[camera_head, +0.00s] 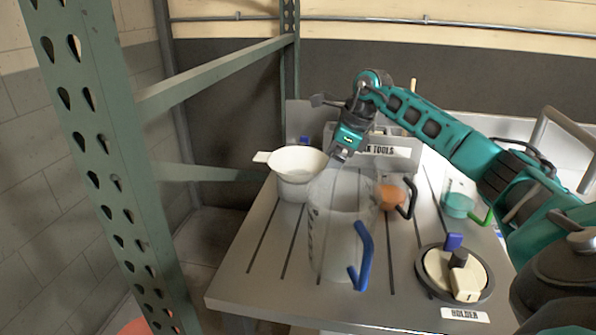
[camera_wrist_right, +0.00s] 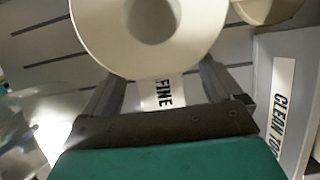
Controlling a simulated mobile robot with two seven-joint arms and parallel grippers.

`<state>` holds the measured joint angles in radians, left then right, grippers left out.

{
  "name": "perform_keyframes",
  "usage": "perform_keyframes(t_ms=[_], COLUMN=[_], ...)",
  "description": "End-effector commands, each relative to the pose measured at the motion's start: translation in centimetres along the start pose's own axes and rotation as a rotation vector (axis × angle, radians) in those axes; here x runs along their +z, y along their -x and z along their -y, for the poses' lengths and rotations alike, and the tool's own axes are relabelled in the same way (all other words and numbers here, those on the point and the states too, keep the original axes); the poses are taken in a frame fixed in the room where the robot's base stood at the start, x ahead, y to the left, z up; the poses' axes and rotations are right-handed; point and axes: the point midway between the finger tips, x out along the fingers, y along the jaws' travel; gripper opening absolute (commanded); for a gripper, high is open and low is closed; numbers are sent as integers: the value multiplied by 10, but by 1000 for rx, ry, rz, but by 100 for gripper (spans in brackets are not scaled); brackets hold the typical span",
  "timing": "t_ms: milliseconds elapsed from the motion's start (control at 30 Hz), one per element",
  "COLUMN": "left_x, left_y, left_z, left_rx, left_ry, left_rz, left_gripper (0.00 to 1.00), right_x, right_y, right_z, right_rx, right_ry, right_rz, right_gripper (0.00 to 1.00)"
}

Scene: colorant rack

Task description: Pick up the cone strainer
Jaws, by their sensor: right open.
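The cone strainer (camera_head: 297,160) is a white, wide-rimmed bowl with a flat tab pointing left, sitting above a pale container (camera_head: 293,189) at the left rear of the table. In the right wrist view the strainer (camera_wrist_right: 105,30) shows as a white ring with a dark centre. A pale piece marked "FINE" (camera_wrist_right: 163,93) lies between the fingers. My right gripper (camera_head: 340,155) is at the strainer's right side, pointing down. In the wrist view its two fingers (camera_wrist_right: 163,88) are apart. I cannot tell whether they touch anything. My left gripper is not in view.
A large clear pitcher (camera_head: 335,225) with a blue handle stands in front of the strainer. An orange-filled jug (camera_head: 391,196), a teal-filled jug (camera_head: 458,204) and a round holder (camera_head: 436,268) stand to the right. The tools box (camera_head: 398,160) is behind. A green rack post (camera_head: 95,150) is left.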

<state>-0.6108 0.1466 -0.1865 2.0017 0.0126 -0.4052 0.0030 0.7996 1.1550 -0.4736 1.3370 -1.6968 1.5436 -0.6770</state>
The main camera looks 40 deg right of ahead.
Motion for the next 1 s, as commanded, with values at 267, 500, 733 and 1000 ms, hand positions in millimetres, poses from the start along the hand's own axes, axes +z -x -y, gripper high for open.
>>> perform_keyframes(t_ms=[267, 500, 733, 1000], left_x=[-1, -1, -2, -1], left_y=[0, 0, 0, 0], left_z=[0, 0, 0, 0], left_rx=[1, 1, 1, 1], left_ry=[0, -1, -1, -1], left_rz=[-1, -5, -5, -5], left_gripper=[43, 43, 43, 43], right_x=[0, 0, 0, 0], right_y=[1, 1, 1, 1], right_z=[0, 0, 0, 0], right_rx=[0, 0, 0, 0], right_ry=[0, 0, 0, 0], right_rz=[0, 1, 1, 1], right_gripper=[80, 57, 35, 23])
